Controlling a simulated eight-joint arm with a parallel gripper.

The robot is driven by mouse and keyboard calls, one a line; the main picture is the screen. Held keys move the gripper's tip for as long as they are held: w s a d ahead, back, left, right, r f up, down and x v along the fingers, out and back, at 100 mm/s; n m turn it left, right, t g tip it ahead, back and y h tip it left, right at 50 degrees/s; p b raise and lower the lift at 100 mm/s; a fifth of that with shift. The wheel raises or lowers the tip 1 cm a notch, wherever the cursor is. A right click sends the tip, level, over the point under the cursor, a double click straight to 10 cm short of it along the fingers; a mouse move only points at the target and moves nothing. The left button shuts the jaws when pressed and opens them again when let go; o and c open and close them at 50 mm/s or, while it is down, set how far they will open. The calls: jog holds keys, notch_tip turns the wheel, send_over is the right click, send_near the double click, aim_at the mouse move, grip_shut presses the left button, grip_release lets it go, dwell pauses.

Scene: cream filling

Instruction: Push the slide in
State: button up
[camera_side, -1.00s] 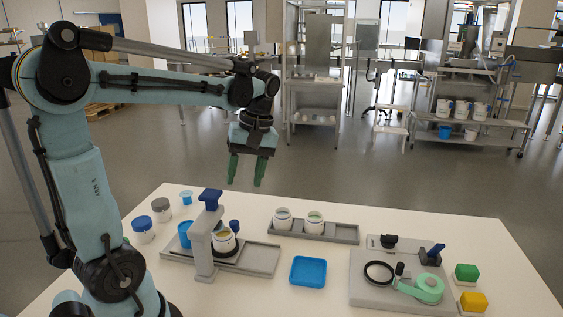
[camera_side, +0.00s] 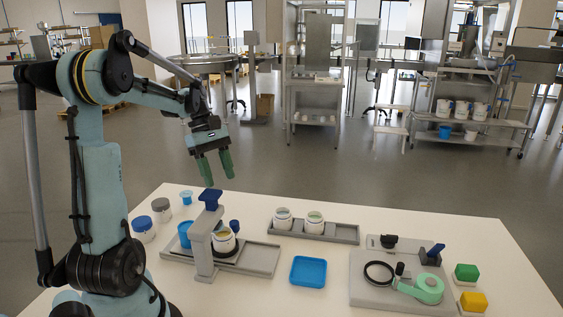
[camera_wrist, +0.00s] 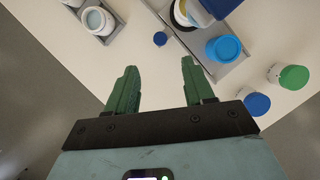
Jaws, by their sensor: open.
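The filling station has a grey base (camera_side: 262,260) and a grey post topped by a dark blue block (camera_side: 210,196). A white jar (camera_side: 223,241) with a yellowish top stands on a dark round seat beside the post; this seems to be the slide, but its edges are hard to make out. A small dark blue knob (camera_side: 235,226) is just behind the jar; it also shows in the wrist view (camera_wrist: 160,39). My gripper (camera_side: 219,180) is open and empty, tilted, in the air above and behind the station. Its green fingers (camera_wrist: 159,66) point toward the knob in the wrist view.
A blue cup (camera_side: 184,234) stands at the station's left. Lidded jars (camera_side: 143,229) are further left. A grey tray (camera_side: 345,233) with two jars is behind right, a blue dish (camera_side: 308,271) in front, and a sealing fixture (camera_side: 372,293) at right with green and yellow blocks.

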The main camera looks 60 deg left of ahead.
aim_at(234, 222)
jog(key=x, duration=1.2)
jog(key=shift+c, duration=0.2)
grip_shut()
jog(key=shift+a, duration=0.1)
